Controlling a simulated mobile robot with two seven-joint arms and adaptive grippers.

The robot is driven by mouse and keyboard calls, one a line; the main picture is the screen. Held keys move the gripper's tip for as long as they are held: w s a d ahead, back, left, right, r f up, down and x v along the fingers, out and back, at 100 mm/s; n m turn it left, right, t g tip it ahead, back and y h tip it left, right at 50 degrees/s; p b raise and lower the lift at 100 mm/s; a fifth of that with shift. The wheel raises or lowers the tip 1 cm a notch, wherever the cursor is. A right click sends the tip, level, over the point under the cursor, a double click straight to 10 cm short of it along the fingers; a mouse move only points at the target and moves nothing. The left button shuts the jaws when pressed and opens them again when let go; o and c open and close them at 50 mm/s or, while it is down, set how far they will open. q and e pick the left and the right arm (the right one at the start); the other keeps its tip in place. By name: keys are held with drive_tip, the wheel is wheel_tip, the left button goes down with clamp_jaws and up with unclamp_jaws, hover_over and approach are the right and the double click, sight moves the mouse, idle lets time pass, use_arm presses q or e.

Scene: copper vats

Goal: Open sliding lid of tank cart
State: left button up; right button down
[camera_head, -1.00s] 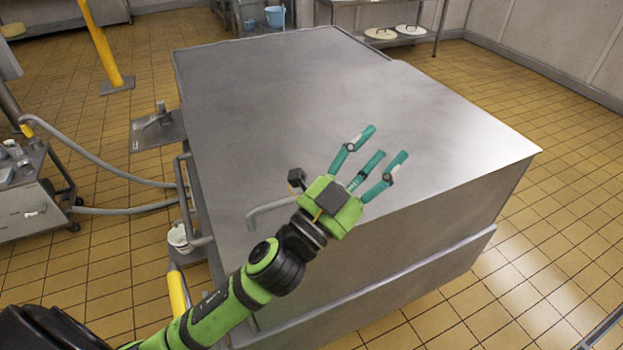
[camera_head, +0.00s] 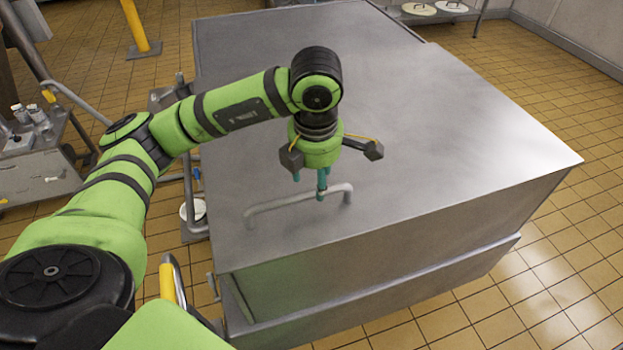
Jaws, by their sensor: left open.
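The tank cart's steel lid (camera_head: 440,130) is a large flat grey sheet that covers the top of the cart. A bent grey bar handle (camera_head: 275,205) stands on the lid near its front left corner. My left gripper (camera_head: 322,192) points down over the right end of the handle, with its teal fingers at the bar. The gripper is open; my wrist hides part of the fingers, and I cannot tell whether they touch the bar. My right gripper is not in view.
A metal cart with bottles (camera_head: 35,165) stands at the left. A yellow post (camera_head: 138,30) stands at the back left. A shelf with round white lids (camera_head: 420,9) is at the back. Tiled floor (camera_head: 590,230) is clear on the right.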

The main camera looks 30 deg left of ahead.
sight(305, 193)
use_arm(q)
drive_tip(key=shift+w+a+r+y, duration=0.1)
drive_tip(key=shift+a+y, duration=0.4)
drive_tip(key=shift+a, duration=0.45)
drive_tip(key=shift+w+a+f+p, duration=0.15)
drive_tip(key=shift+f+p, duration=0.15)
drive_tip(key=shift+f, duration=0.75)
drive_tip(key=shift+w+a+f+p, duration=0.1)
drive_tip(key=shift+f+p, duration=0.2)
drive_tip(key=shift+f, duration=0.75)
drive_tip(key=shift+w+a+f+p, duration=0.15)
drive_tip(key=shift+f+p, duration=0.15)
drive_tip(key=shift+f, duration=0.75)
clamp_jaws()
